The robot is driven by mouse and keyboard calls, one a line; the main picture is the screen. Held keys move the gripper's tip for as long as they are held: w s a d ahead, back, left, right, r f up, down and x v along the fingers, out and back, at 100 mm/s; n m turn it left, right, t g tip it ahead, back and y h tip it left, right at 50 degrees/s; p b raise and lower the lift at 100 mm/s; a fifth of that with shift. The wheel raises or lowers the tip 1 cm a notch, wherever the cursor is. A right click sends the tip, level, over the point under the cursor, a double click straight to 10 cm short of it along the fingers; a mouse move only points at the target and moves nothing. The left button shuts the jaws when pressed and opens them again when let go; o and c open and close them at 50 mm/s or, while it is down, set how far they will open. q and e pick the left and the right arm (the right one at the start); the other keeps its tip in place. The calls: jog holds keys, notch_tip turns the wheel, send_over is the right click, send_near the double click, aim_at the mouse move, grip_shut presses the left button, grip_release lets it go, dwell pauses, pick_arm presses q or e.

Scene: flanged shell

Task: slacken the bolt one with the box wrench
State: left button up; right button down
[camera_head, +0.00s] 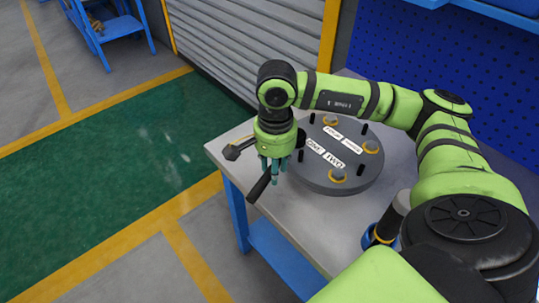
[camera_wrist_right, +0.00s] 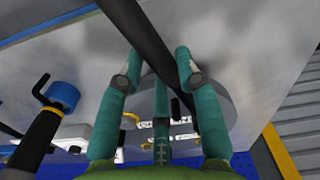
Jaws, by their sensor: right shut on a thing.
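My right gripper (camera_head: 271,181) is shut on a long black bar, which appears to be the handle of the box wrench (camera_head: 259,189), at the disk's left edge. In the right wrist view the bar (camera_wrist_right: 147,38) passes between the fingers (camera_wrist_right: 158,75) toward the disk. The wrench's far end is largely hidden by my gripper, so I cannot tell whether it sits around a bolt. The grey flanged disk (camera_head: 322,184) lies on the table with labels ONE (camera_head: 315,146) and TWO (camera_head: 334,160). Bolt one is hidden behind my gripper. My left gripper is not in view.
Other bolts with orange rings (camera_head: 338,175) and several black studs stand on the disk. A dark tool (camera_head: 238,149) lies at the table's (camera_head: 224,146) left corner. A black-handled blue object (camera_head: 381,236) stands near the front right. Shutter and blue pegboard are behind.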

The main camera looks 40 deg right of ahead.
jog(key=shift+s+f, duration=0.15)
jog(key=shift+s, duration=0.1)
dwell(0.3)
jog(key=shift+w+r+p, duration=0.15)
jog(key=shift+r+p, duration=0.2)
jog(key=shift+r, duration=0.45)
jog(key=shift+r+p, duration=1.1)
jog(key=shift+r, duration=1.25)
